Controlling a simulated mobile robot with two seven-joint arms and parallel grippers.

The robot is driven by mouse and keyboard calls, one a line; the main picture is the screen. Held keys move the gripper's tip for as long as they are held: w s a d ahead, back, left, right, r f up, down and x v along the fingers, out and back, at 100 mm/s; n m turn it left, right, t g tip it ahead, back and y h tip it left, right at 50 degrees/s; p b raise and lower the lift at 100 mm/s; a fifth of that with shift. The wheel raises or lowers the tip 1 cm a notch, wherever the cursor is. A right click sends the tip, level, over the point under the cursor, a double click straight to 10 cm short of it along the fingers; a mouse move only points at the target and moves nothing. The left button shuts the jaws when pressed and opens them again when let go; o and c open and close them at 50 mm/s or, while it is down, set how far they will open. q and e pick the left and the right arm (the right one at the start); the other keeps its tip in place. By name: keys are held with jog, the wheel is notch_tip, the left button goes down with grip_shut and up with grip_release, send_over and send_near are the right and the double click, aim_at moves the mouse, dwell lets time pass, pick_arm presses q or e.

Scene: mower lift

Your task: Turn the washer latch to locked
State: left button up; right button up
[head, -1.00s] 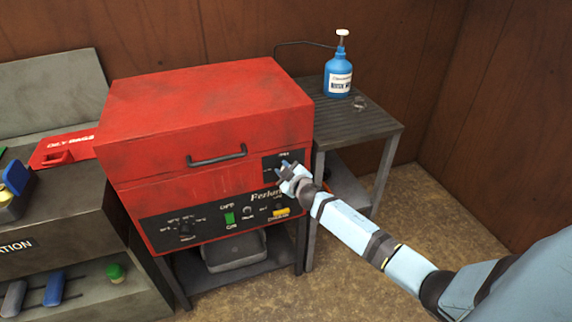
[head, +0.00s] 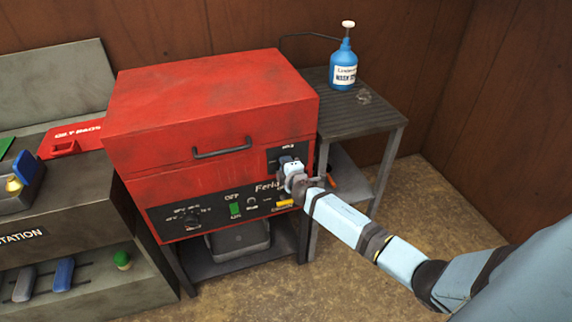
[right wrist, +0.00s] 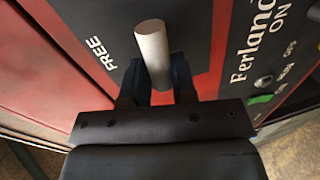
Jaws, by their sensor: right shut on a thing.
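The red washer (head: 215,105) stands against the back wall with its lid down. Its latch handle, a pale grey rod (right wrist: 153,48), sticks out from a dark plate at the upper right of the washer's front. The word FREE is printed beside the rod in the right wrist view. My right gripper (right wrist: 156,80) is shut on the latch handle, with one dark finger on each side and the rod's end showing past them. Any locked mark is hidden. My left gripper is not in view.
The washer's control panel (head: 165,224) with a knob and a green switch lies just below. A side table (head: 370,116) with a blue pump bottle (head: 342,68) stands close on the right. A grey workbench (head: 60,210) is at the left.

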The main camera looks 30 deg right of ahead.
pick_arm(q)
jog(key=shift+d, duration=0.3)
pick_arm(e)
jog(key=shift+f+n, duration=0.15)
jog(key=shift+n, duration=0.25)
jog(key=o, duration=0.9)
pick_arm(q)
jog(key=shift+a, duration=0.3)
pick_arm(e)
jog(key=shift+s, duration=0.1)
pick_arm(q)
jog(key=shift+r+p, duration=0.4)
jog(key=shift+p, duration=0.1)
pick_arm(e)
jog(key=v, duration=1.3)
jog(key=shift+s+a, duration=0.2)
jog(key=shift+s, duration=0.1)
